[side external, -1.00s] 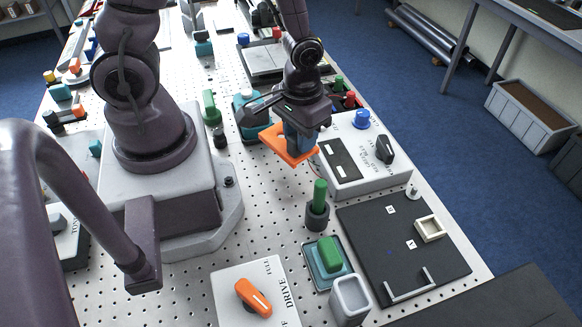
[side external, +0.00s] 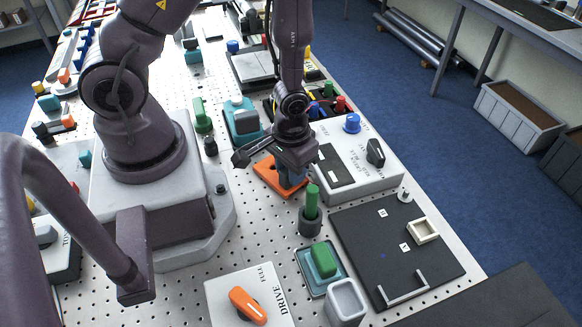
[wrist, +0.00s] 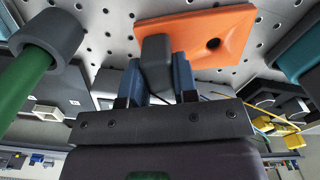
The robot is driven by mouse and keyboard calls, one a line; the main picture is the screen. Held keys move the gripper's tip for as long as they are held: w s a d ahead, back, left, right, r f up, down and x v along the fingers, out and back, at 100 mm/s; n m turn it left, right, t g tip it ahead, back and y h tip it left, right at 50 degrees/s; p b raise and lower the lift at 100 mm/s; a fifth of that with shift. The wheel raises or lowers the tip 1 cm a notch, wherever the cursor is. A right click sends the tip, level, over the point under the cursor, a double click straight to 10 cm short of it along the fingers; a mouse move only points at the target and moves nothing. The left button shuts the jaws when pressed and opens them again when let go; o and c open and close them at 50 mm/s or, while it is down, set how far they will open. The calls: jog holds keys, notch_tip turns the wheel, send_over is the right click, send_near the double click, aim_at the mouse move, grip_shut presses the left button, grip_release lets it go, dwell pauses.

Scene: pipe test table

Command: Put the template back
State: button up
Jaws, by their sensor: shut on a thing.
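The template appears to be the orange plate (side external: 267,170) with a grey upright grip block. In the wrist view the orange plate (wrist: 205,35) shows a round dark hole right of the grey block (wrist: 157,62). My gripper (side external: 291,176) points down and is shut on this block; its blue fingers (wrist: 158,80) sit on either side of it. The plate is low over the perforated table, left of the white control box. I cannot tell whether it touches the table. My gripper hides part of the plate in the side view.
A green peg in a dark round holder (side external: 311,211) stands close in front of the plate. The white box (side external: 362,174) with blue and black knobs is close on the right. A teal fixture (side external: 243,122) lies behind. A black board (side external: 374,262) is at front right.

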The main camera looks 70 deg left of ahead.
jog(key=shift+f, duration=0.15)
jog(key=o, duration=1)
jog(key=shift+c, duration=0.2)
jog(key=s+r+m+t, duration=0.2)
jog(key=r, duration=1.4)
jog(key=s+r+m+t, duration=0.2)
jog(key=r+t, duration=0.1)
jog(key=r, duration=1.3)
jog(key=shift+s+a+r+m+t, duration=0.15)
jog(key=shift+a+r+m+t, duration=0.05)
jog(key=shift+m+t, duration=0.1)
